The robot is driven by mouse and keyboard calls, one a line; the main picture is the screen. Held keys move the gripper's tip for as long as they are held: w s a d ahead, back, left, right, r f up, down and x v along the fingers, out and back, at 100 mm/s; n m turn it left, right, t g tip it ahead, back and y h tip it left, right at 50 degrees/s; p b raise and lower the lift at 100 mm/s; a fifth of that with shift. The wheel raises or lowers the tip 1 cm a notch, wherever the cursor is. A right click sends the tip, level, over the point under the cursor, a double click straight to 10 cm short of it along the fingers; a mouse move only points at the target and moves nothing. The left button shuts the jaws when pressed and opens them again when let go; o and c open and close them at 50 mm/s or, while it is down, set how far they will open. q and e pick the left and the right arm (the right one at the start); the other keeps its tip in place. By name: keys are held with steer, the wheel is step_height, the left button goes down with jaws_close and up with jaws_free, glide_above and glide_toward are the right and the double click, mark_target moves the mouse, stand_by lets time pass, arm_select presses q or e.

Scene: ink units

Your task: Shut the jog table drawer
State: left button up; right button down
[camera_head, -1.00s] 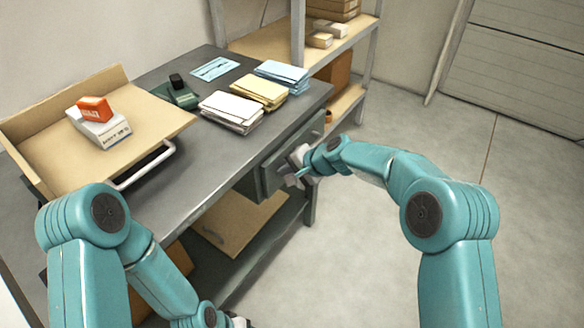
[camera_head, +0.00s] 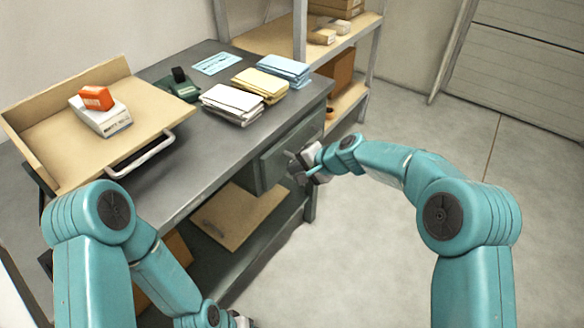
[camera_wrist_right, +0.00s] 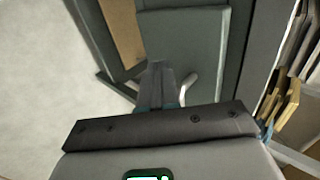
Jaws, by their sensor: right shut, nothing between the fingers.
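The grey drawer (camera_head: 272,170) sits under the near edge of the jog table (camera_head: 215,165), toward its right end. In the head view it looks close to flush with the table; I cannot tell whether a small gap is left. My right gripper (camera_head: 299,166) is shut and empty, at the drawer front beside its handle. In the right wrist view the shut fingers (camera_wrist_right: 157,80) point at the drawer front (camera_wrist_right: 182,40), with the pale handle (camera_wrist_right: 188,86) just right of them. Contact is unclear. My left gripper (camera_head: 242,321) barely shows at the bottom edge.
A tan tray (camera_head: 55,140) with an orange and a white box stands on the table's left. Paper stacks (camera_head: 232,104) and a green device (camera_head: 178,88) lie behind. A shelf rack (camera_head: 372,60) stands at the back. The floor on the right is clear.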

steer(key=v, duration=1)
steer(key=s+d+f+n+g+h, duration=0.1)
steer(key=s+d+f+h, duration=0.15)
steer(key=s+f, duration=0.55)
steer(key=s+d+f+g+h, duration=0.15)
steer(key=s+d+f, duration=0.3)
steer(key=f, duration=0.85)
steer(key=s+f+n+g, duration=0.15)
steer(key=s+f, duration=0.25)
steer(key=s, duration=0.6)
steer(key=s+f+n+g, duration=0.15)
steer(key=s+f, duration=0.25)
steer(key=s, duration=0.6)
step_height(320, 180, up, 16)
steer(key=p, duration=1.6)
steer(key=shift+n, duration=0.4)
steer(key=shift+s+t, duration=0.1)
steer(key=shift+t, duration=0.15)
